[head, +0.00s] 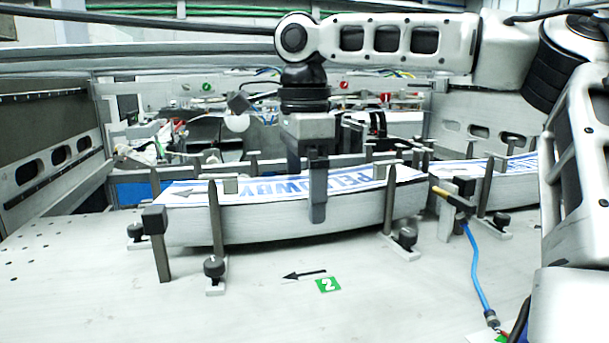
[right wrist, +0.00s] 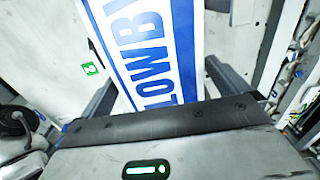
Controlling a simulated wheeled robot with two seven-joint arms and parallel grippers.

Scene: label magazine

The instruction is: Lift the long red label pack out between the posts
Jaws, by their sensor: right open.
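A long label pack (head: 290,214), white with blue print and blue edges rather than red, lies in the magazine between dark upright posts (head: 216,222). Its lettered top also shows in the right wrist view (right wrist: 152,50). My right gripper (head: 316,205) is over the pack's middle, pointing down and open. One finger hangs in front of the pack's near side; the other is hidden behind it in the head view. In the right wrist view the two fingers (right wrist: 160,82) stand on either side of the pack. Whether they touch it, I cannot tell. My left gripper is not in view.
Another blue-and-white pack (head: 508,187) lies to the right between its own posts. A blue hose (head: 474,265) with a brass-coloured nozzle stands near the right posts. A green "2" marker (head: 328,285) and black arrow lie on the clear front table. Machinery fills the back.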

